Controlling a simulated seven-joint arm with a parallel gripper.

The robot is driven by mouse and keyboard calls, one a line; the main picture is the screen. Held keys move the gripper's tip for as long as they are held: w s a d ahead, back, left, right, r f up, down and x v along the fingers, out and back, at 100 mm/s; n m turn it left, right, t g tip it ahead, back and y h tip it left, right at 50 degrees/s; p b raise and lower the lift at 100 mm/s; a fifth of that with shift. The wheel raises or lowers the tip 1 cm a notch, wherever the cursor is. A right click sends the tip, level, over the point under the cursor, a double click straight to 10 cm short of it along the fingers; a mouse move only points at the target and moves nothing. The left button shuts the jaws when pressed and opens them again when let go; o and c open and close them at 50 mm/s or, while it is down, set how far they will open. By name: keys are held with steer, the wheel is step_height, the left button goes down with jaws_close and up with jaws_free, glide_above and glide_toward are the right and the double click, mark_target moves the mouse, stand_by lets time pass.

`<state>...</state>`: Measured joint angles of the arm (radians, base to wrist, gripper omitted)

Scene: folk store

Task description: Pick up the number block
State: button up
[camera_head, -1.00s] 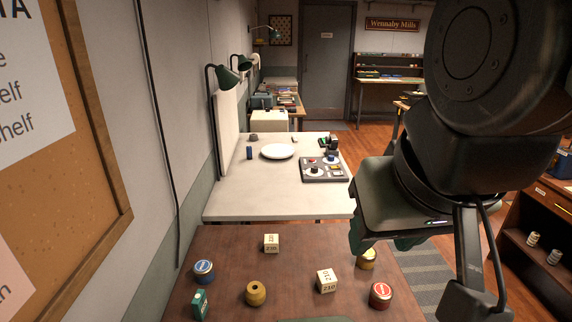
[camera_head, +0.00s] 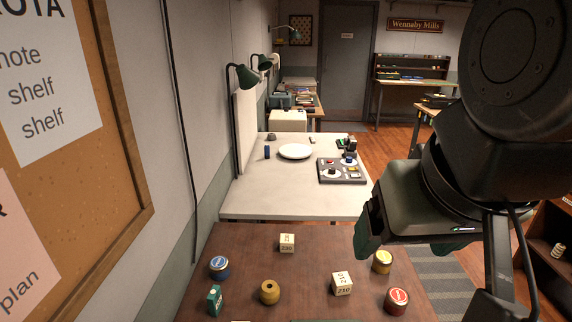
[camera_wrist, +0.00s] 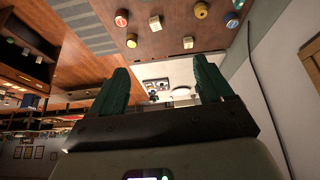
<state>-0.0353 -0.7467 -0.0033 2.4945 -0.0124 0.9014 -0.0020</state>
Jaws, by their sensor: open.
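Two cream number blocks are on the brown wooden table. The nearer block (camera_head: 341,284) reads 210 on its front face, and the farther block (camera_head: 287,243) reads 230. Both also show small in the wrist view, the nearer one (camera_wrist: 155,23) and the farther one (camera_wrist: 188,43). My gripper (camera_head: 405,248) is in the air at the right side of the table, apart from both blocks. In the wrist view its two green fingers (camera_wrist: 160,66) are spread wide with nothing between them.
A red-lidded tin (camera_head: 396,301), a yellow tin (camera_head: 381,261), a yellow-brown round piece (camera_head: 269,292), a blue tin (camera_head: 220,267) and a green box (camera_head: 214,299) stand around the blocks. A pale table (camera_head: 290,204) with a white plate (camera_head: 295,151) lies behind. A wall is at left.

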steer(key=w+a+f+m+g+y, duration=0.35)
steer(key=w+a+f, duration=0.2)
steer(key=f, duration=0.35)
steer(key=w+a+f+m+g+y, duration=0.35)
steer(key=w+f, duration=0.25)
steer(key=f, duration=0.2)
steer(key=w+a+f+m+y, duration=0.1)
steer(key=a+f+m+y, duration=0.1)
steer(key=f, duration=0.5)
steer(key=w+a+f+m+y, duration=0.1)
steer(key=a+f+m+y, duration=0.1)
steer(key=f+m, duration=0.3)
steer(key=w+a+f+m+y, duration=0.1)
steer(key=a+f+m+y, duration=0.1)
steer(key=f, duration=0.8)
steer(key=shift+a+f+m+t, duration=0.2)
steer(key=shift+f+m+t, duration=0.15)
steer(key=shift+m, duration=0.55)
steer(key=shift+s+a+f+y, duration=0.1)
steer(key=shift+a+f+y, duration=0.1)
steer(key=shift+f+y, duration=0.1)
steer(key=x, duration=0.4)
steer(key=shift+a+f, duration=0.2)
steer(key=shift+a, duration=0.1)
steer(key=shift+w+x, duration=0.15)
steer(key=shift+x, duration=0.8)
steer(key=shift+w+x, duration=0.15)
steer(key=shift+x, duration=0.8)
steer(key=shift+w+x, duration=0.2)
steer(key=shift+x, duration=0.75)
